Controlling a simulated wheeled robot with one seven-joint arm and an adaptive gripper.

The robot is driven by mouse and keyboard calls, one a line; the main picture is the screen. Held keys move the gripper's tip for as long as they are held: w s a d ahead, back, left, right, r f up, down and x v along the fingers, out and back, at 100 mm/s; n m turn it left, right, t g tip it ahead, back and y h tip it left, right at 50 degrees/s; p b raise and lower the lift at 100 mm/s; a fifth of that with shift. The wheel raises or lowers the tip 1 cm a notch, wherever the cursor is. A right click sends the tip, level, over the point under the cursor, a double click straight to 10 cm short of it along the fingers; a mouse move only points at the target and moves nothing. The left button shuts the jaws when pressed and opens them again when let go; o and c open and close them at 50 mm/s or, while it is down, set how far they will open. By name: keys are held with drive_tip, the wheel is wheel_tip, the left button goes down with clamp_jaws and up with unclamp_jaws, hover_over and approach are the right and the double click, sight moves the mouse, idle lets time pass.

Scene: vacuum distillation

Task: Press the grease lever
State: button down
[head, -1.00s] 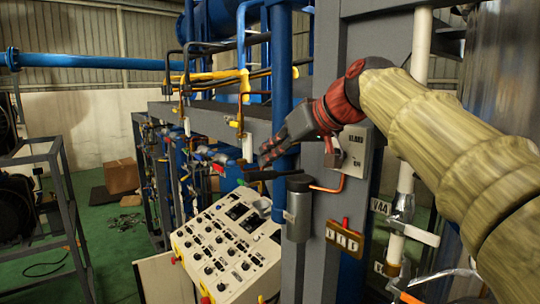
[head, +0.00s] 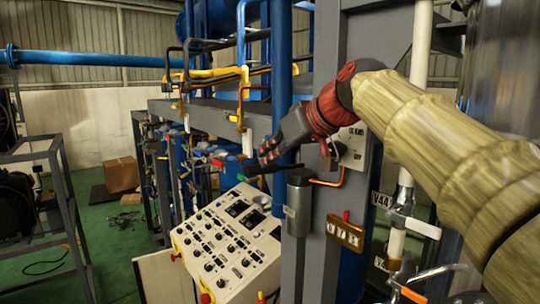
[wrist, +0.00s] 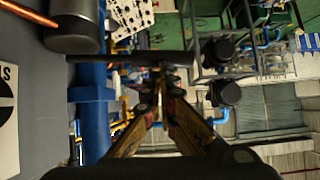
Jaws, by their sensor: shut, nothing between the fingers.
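The grease lever (head: 262,170) is a thin dark bar reaching left from the top of a grey cylindrical grease pot (head: 298,203) on the steel column. In the wrist view the lever (wrist: 120,57) runs across the picture from beside the pot (wrist: 72,28). My gripper (head: 266,156) is shut and empty, its fingertips just above the lever in the head view. In the wrist view the fingertips (wrist: 161,76) appear right at the lever's outer part. I cannot tell whether they touch it.
A control panel (head: 228,243) with several knobs stands below left. A blue vertical pipe (head: 282,85) stands close by the gripper.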

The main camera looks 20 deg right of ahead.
sight(259, 171)
drive_tip(key=shift+a+f+b, duration=0.1)
drive_tip(key=shift+f+b, duration=0.2)
wheel_tip(259, 171, down, 6)
drive_tip(key=n+t+h+b, duration=0.1)
drive_tip(key=n+h+b, duration=0.1)
drive_tip(key=b, duration=0.6)
drive_tip(key=shift+s+a, duration=0.2)
drive_tip(key=shift+a, duration=0.15)
drive_tip(key=shift+f, duration=0.1)
drive_tip(key=r, duration=0.1)
drive_tip(key=s+r+p, duration=0.1)
drive_tip(key=r, duration=0.1)
drive_tip(key=s+r+p, duration=0.1)
drive_tip(key=shift+a+r, duration=0.35)
drive_tip(key=shift+r, duration=0.05)
drive_tip(key=v, duration=0.9)
drive_tip(key=shift+s+a+f+b, duration=0.15)
drive_tip(key=shift+b, duration=0.3)
